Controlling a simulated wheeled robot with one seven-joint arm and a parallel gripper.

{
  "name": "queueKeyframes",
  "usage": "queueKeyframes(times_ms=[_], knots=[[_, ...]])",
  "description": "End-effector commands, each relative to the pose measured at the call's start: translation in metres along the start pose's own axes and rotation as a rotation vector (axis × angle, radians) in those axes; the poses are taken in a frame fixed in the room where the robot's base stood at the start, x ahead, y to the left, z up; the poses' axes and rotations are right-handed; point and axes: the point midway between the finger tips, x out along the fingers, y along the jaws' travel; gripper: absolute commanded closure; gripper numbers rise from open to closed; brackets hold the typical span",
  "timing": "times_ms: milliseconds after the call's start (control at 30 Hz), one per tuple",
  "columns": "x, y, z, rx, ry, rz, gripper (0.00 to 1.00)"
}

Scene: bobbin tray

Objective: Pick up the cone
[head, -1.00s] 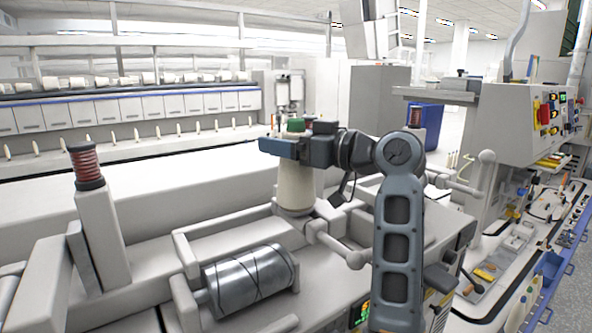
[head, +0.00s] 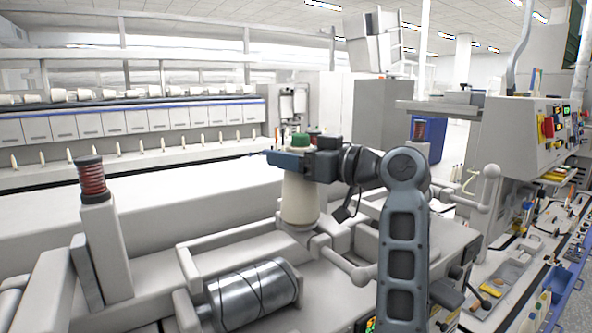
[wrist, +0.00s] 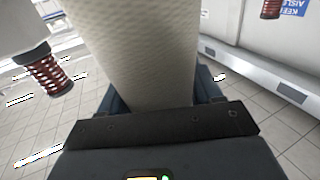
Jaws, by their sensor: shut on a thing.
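The cone (head: 299,203) is a cream yarn package with a green top, upright in the middle of the head view. My gripper (head: 291,160) reaches in from the right and is shut on the cone near its upper end. In the wrist view the cone's woven-looking body (wrist: 135,50) fills the centre between my gripper's fingers (wrist: 152,95). The cone's base is close to the machine's pale bracket in the head view; I cannot tell whether it touches.
A post with a red ribbed piece (head: 92,180) stands at the left. A pale bar with a round knob (head: 362,276) is close at the right. A control box (head: 535,135) stands farther right.

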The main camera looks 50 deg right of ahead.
Motion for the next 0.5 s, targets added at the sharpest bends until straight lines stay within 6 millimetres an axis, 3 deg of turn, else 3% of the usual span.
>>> queueKeyframes(times_ms=[500], knots=[[0.000, 0.000, -0.076, -0.003, 0.005, 0.001, 0.87]])
